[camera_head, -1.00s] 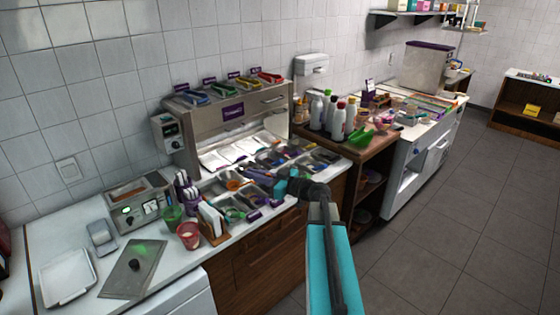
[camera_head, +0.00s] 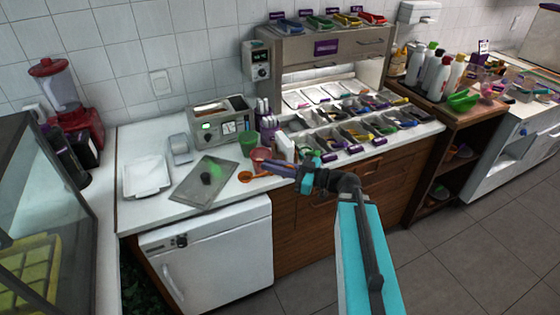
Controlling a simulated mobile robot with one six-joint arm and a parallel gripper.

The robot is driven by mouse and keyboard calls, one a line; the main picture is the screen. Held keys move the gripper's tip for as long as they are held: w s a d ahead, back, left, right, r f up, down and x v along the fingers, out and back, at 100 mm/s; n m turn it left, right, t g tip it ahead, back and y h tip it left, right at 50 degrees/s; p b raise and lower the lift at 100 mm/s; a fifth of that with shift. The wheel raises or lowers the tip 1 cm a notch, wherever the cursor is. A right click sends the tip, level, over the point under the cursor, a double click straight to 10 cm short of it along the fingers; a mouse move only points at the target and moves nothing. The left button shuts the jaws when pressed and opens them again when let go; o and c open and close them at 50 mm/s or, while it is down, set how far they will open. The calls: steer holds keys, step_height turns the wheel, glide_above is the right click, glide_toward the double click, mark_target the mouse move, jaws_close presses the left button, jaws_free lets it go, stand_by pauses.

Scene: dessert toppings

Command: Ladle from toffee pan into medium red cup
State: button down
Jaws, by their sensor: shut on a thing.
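My gripper (camera_head: 274,168) reaches left over the counter's front part, its jaws shut on an orange ladle. The ladle's bowl (camera_head: 245,176) sticks out to the left of the jaws. Most of its handle is hidden, and I cannot tell what the bowl holds. The red cup (camera_head: 260,157) stands upright just behind the jaws, partly covered by them. The ladle's bowl appears in front and to the left of the cup. The topping pans (camera_head: 345,133) lie to the right in the serving station. Which one holds toffee is too small to tell.
A green cup (camera_head: 248,143) stands close behind the red cup. A white holder (camera_head: 284,146) is to its right. A glass-sided case (camera_head: 45,215) stands at far left.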

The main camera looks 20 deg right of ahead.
steer(key=shift+s+a+f+b, duration=0.1)
steer(key=shift+a+f+b, duration=0.1)
steer(key=shift+f+b, duration=0.65)
steer(key=shift+s+a+f+b, duration=0.15)
steer(key=shift+f+b, duration=0.35)
steer(key=shift+f, duration=0.6)
